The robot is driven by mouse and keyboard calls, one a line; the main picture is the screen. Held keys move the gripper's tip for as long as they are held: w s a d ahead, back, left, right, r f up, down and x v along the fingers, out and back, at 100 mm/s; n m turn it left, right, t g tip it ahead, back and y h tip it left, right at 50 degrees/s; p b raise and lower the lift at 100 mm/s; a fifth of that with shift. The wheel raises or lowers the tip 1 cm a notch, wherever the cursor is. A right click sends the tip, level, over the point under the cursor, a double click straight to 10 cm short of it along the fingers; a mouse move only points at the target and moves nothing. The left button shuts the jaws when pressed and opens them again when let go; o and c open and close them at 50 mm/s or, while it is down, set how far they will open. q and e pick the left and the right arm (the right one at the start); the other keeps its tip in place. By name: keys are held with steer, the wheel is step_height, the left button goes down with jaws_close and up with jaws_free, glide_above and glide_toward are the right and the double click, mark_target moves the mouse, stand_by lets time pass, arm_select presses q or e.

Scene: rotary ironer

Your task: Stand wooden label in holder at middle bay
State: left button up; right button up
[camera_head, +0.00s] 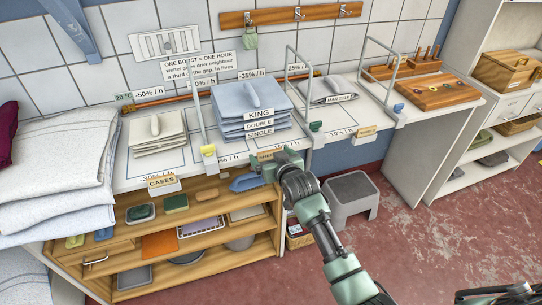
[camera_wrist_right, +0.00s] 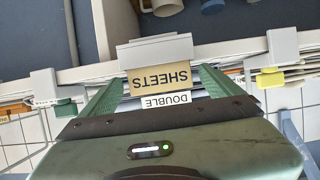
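The wooden label (camera_wrist_right: 160,80), tan and reading SHEETS, is between the fingers of my right gripper (camera_wrist_right: 162,82). The label is right at the white holder (camera_wrist_right: 158,50) on the shelf's front edge. I cannot tell whether its lower edge sits in the slot. In the head view my right gripper (camera_head: 279,158) is at the front of the middle bay, and the label (camera_head: 266,155) is partly hidden behind it. My left gripper is not in view.
A CASES label (camera_head: 162,182) stands at the left bay, and another label (camera_head: 367,131) at the right bay. The blue folded stack (camera_head: 248,103) fills the middle bay. Wire dividers (camera_head: 298,75) rise between bays. A grey step stool (camera_head: 350,195) stands on the floor.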

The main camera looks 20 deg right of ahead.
steer(key=shift+r, duration=0.15)
steer(key=v, duration=1.2)
steer(key=s+f+n+g, duration=0.1)
steer(key=s+f+g, duration=0.4)
steer(key=f, duration=1.3)
steer(key=s+f+g, duration=0.1)
steer(key=s+f, duration=0.8)
steer(key=f, duration=0.8)
steer(key=s+d+f+g, duration=0.1)
steer(key=s+f+g, duration=0.1)
steer(key=s+f, duration=0.4)
steer(key=s+d+f+g, duration=0.1)
steer(key=s+f, duration=0.6)
steer(key=s, duration=1)
steer(key=s+d+f+n+g, duration=0.1)
steer(key=s+f+g, duration=0.2)
steer(key=s, duration=0.9)
step_height(320, 180, down, 3)
steer(key=shift+s+f+g, duration=0.15)
steer(key=shift+s+g, duration=0.1)
steer(key=shift+g, duration=0.05)
